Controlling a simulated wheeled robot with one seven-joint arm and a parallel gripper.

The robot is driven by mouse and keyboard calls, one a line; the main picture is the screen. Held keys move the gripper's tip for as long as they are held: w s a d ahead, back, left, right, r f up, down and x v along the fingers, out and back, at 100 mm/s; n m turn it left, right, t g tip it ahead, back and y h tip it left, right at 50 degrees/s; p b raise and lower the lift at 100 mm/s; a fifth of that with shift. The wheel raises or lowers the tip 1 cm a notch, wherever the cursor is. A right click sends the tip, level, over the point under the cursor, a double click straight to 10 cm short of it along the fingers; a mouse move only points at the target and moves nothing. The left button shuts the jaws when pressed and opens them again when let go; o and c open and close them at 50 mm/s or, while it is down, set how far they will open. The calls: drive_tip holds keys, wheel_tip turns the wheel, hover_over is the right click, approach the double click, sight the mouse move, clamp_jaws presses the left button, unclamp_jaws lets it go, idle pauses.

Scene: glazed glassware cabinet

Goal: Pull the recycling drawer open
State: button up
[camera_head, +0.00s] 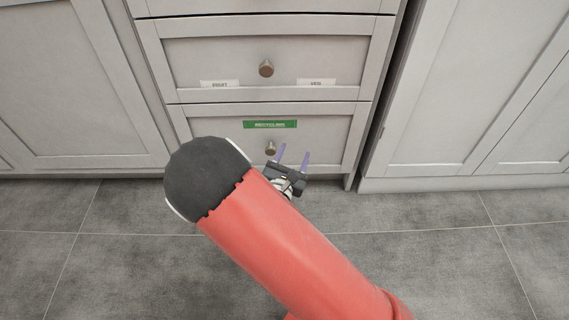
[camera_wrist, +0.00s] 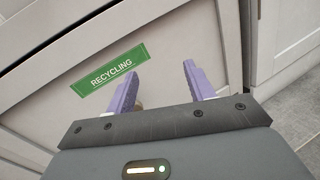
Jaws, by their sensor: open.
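The recycling drawer (camera_head: 325,143) is the lowest grey drawer of the middle cabinet and looks shut, with a green RECYCLING label (camera_head: 270,124) at its top edge. The label also shows in the wrist view (camera_wrist: 110,71). Its round metal knob (camera_head: 271,147) sits below the label. In the wrist view only a small brownish part of what looks like the knob shows beside the left finger. My gripper (camera_head: 293,156) is open, its purple fingers pointing at the drawer front just right of the knob. The fingers also show in the wrist view (camera_wrist: 160,84). I cannot tell whether they touch the drawer.
Another drawer (camera_head: 330,62) with a knob (camera_head: 266,68) and two white labels is directly above. Cabinet doors stand to the left (camera_head: 50,85) and right (camera_head: 450,95), with a dark gap on the right side. The grey tiled floor (camera_head: 110,255) in front is clear apart from my arm.

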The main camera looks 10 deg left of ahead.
sight(270, 152)
drive_tip(key=s+a+f+n+y, duration=0.3)
drive_tip(key=a+f+n+y, duration=0.3)
drive_tip(key=f, duration=0.1)
drive_tip(key=b+x, duration=0.1)
drive_tip(key=x, duration=0.6)
drive_tip(key=shift+w+a+r+b, duration=0.1)
drive_tip(key=shift+w+b, duration=0.2)
clamp_jaws()
